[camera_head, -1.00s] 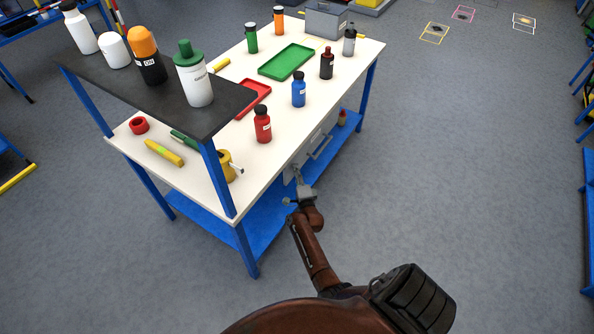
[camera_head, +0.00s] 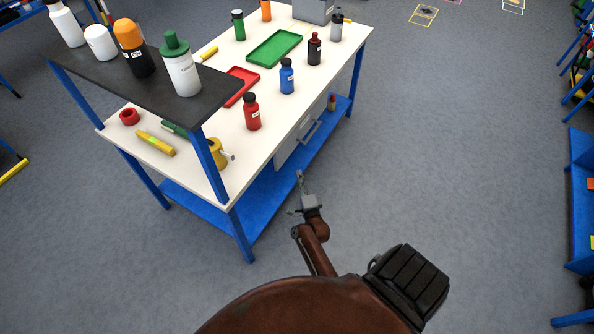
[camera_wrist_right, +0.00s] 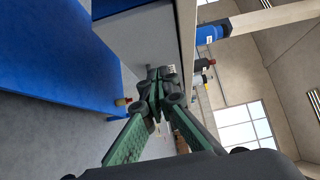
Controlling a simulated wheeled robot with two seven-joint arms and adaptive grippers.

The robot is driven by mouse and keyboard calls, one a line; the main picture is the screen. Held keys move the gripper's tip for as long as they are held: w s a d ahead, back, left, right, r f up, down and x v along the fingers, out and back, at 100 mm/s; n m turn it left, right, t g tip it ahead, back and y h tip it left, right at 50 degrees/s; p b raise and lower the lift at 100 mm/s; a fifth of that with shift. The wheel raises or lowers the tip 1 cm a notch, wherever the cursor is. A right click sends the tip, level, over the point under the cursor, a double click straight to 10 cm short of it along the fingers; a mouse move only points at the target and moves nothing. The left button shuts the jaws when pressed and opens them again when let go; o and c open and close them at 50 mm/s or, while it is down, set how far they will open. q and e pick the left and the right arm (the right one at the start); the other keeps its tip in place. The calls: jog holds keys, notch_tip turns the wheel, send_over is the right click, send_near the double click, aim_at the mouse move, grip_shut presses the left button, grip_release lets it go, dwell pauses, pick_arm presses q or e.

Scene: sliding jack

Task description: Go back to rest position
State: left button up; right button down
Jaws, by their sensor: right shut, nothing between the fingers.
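My right gripper (camera_head: 300,178) is in front of the long side of the workbench (camera_head: 290,118), apart from it and below the tabletop level. Its fingers are together and empty; the wrist view shows the fingertips (camera_wrist_right: 158,88) meeting with nothing between them. The grey drawer (camera_head: 300,140) under the tabletop appears shut, with its handle facing my side. The drawer unit also shows close behind the fingers in the wrist view (camera_wrist_right: 140,45). My left gripper is not in view.
On the bench stand a red bottle (camera_head: 252,112), a blue bottle (camera_head: 287,76), a green tray (camera_head: 274,48) and a red tray (camera_head: 241,84). A black raised shelf (camera_head: 130,80) holds several bottles. A blue lower shelf (camera_head: 270,205) runs beneath. The floor to the right (camera_head: 450,150) is clear.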

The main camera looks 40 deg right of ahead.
jog(key=shift+s+a, duration=0.1)
jog(key=s+a+f+n+g+y, duration=0.2)
jog(key=s+a+f+n, duration=0.25)
jog(key=f, duration=0.55)
jog(key=s+a+f+n+g+y, duration=0.2)
jog(key=s+a+f+n, duration=0.3)
jog(key=f, duration=0.4)
jog(key=s+a+f+n+g+y, duration=0.25)
jog(key=s+f, duration=0.35)
jog(key=f, duration=0.4)
jog(key=s+a+f+n+g, duration=0.1)
jog(key=s+f+n+g, duration=0.2)
jog(key=s, duration=1)
jog(key=s+a+f+n+g+y, duration=0.1)
jog(key=s+f+n+g, duration=0.2)
jog(key=s, duration=1)
jog(key=s+a+f+n+g, duration=0.1)
jog(key=s+f+n+g, duration=0.2)
jog(key=s+f+n, duration=0.3)
jog(key=s+f, duration=0.3)
jog(key=s, duration=0.4)
jog(key=shift+s+a+n, duration=0.15)
jog(key=shift+s+n, duration=0.2)
jog(key=shift+n, duration=0.05)
jog(key=shift+y, duration=0.25)
